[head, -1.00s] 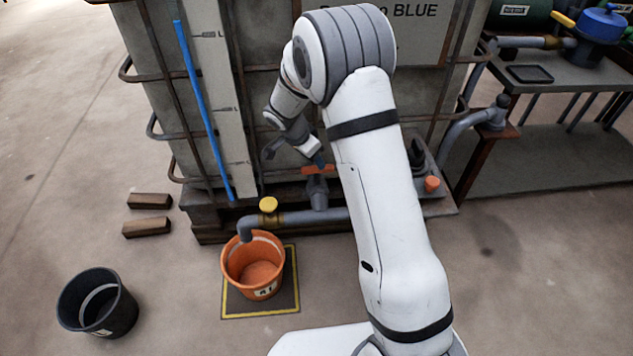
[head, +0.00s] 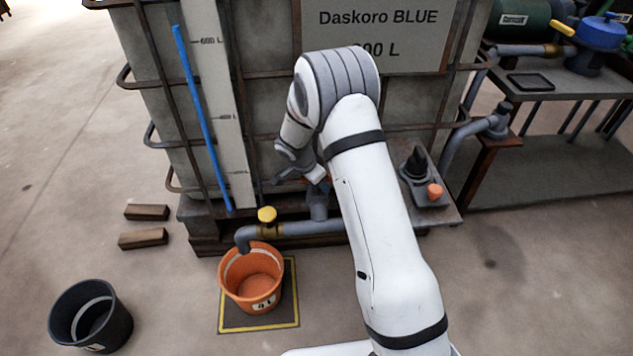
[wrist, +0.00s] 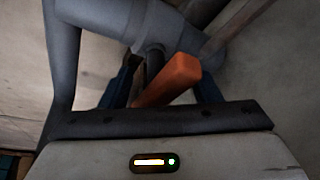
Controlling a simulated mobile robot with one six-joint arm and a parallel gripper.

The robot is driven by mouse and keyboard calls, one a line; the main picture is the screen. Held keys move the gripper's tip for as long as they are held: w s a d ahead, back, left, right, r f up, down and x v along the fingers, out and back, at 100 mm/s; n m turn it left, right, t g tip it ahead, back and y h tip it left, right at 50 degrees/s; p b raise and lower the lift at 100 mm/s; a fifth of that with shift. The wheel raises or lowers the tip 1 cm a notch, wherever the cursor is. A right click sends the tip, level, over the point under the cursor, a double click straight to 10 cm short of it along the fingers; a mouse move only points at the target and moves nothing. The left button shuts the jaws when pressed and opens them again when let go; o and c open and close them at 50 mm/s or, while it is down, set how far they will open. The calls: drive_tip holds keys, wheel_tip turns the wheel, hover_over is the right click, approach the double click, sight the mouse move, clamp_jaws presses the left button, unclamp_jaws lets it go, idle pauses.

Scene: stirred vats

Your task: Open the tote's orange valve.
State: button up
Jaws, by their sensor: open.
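The tote (head: 270,120) is a large grey caged tank labelled Daskoro BLUE. Its grey outlet pipe (head: 300,229) runs low along the front. The orange valve handle (wrist: 172,80) shows in the wrist view as a bar slanting up to the right, between the dark fingers of my gripper (wrist: 165,84). The gripper is open, with a finger on each side of the bar; whether either touches it I cannot tell. In the head view my gripper (head: 316,178) is at the valve body (head: 318,206), and my wrist and arm hide most of the handle.
A yellow-handled valve (head: 267,215) sits on the outlet pipe, above an orange bucket (head: 238,290) on a yellow-edged mat (head: 260,326). A black bucket (head: 118,328) and wooden blocks (head: 145,239) lie left. A dark fitting with an orange knob (head: 435,191) stands right of my arm.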

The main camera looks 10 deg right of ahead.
drive_tip(key=shift+c, duration=0.3)
clamp_jaws()
drive_tip(key=shift+a, duration=0.1)
